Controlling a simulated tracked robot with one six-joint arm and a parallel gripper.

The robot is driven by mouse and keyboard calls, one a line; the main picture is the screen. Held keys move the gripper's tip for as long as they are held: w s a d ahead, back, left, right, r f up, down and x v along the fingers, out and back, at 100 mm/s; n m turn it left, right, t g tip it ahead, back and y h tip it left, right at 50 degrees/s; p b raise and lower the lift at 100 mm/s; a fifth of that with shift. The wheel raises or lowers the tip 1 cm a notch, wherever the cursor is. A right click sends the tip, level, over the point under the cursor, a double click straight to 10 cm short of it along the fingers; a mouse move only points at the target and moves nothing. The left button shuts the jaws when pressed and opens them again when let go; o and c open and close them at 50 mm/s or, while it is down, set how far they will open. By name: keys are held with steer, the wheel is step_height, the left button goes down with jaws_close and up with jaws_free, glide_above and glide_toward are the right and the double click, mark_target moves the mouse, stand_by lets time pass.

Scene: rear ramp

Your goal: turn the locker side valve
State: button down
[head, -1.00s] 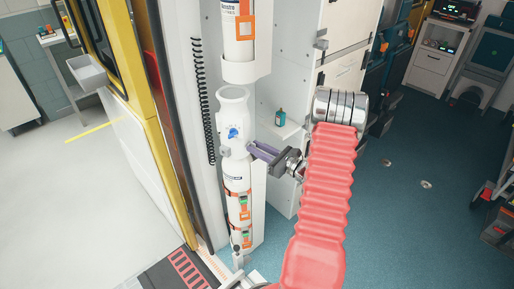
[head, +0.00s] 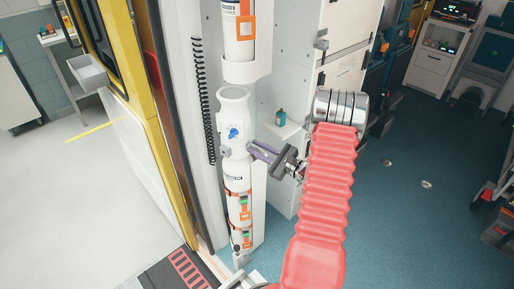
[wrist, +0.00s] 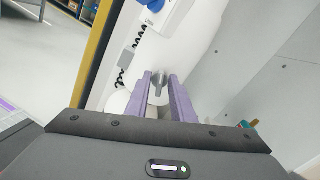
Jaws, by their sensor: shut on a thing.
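A white cylinder (head: 233,109) stands upright against the white locker wall, with a blue knob (head: 233,133) on its front. My gripper (head: 252,148) reaches its right side from the right, its purple fingers at the cylinder's neck. In the wrist view, the fingers (wrist: 160,80) are shut on a small grey valve handle (wrist: 159,88), which lies between them. The blue knob (wrist: 154,5) shows at the top of that view, apart from the fingers. In the head view the valve handle is hidden by the fingers.
A second white cylinder (head: 238,35) hangs above in a bracket. A black coiled cord (head: 201,90) hangs to the left. A small teal bottle (head: 281,118) stands on a ledge behind my gripper.

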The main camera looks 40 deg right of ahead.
steer(key=shift+a, duration=0.1)
steer(key=c, duration=1.9)
jaws_free()
steer(key=shift+s, duration=0.1)
steer(key=v, duration=1.3)
steer(key=shift+s, duration=0.35)
steer(key=shift+r, duration=0.1)
